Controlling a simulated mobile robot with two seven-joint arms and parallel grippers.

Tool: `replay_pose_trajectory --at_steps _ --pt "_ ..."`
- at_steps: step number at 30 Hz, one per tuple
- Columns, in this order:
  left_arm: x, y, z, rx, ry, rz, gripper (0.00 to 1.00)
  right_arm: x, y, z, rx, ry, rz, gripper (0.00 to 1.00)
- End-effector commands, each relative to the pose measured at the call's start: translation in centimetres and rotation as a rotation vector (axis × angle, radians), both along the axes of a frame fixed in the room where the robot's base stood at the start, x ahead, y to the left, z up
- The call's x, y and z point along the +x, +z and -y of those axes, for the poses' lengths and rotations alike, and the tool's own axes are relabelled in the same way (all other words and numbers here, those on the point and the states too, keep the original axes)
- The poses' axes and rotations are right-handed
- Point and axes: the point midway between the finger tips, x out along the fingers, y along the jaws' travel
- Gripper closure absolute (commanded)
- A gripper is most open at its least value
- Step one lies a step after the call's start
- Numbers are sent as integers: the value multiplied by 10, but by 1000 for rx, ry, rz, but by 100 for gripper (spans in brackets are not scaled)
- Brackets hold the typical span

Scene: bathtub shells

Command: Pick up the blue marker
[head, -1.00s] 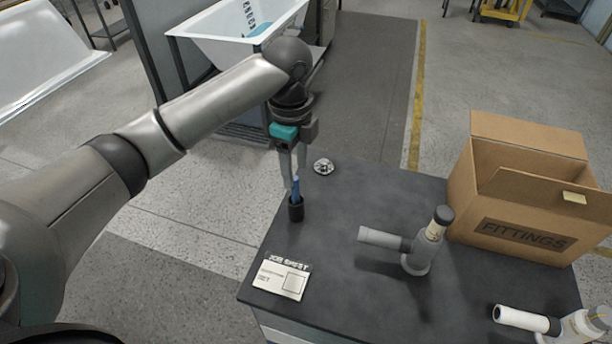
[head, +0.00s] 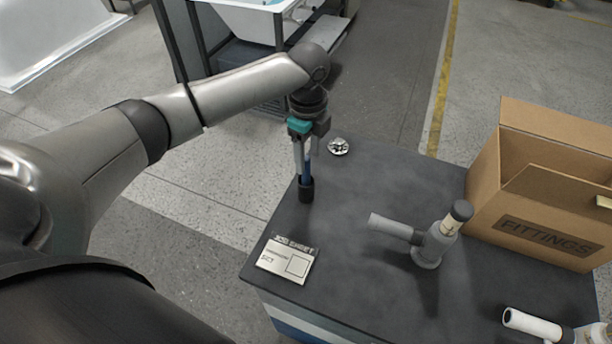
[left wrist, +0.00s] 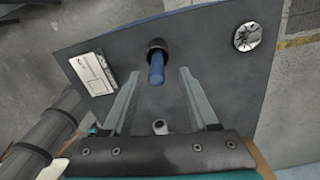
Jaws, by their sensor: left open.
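The blue marker (head: 307,170) stands upright in a small dark cup (head: 306,192) near the left edge of the dark worktop. My left gripper (head: 304,177) points down just above the cup, with its fingers around the upper marker. It is open. In the left wrist view, the marker (left wrist: 156,69) lies between the two spread fingers (left wrist: 159,73), with a visible gap on each side. Its lower end is hidden in the cup (left wrist: 157,46). My right gripper is not in view.
A job sheet plate (head: 286,261) lies in front of the cup. A silver round part (head: 338,147) lies behind it. A grey branched fitting (head: 430,242), a white-ended fitting (head: 532,321) and an open FITTINGS box (head: 545,240) are to the right. The worktop between is clear.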

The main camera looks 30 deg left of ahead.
Motion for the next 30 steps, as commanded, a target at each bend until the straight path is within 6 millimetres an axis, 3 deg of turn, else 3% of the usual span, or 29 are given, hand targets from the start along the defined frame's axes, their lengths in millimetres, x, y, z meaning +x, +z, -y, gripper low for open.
replay_pose_trajectory --at_steps 9,18,30 --pt "-5 -44 -2 1 1 -2 40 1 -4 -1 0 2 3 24" --pt "-4 -48 -2 1 -1 0 40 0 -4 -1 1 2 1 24" --pt "-4 -48 -2 0 0 0 85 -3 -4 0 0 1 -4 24"
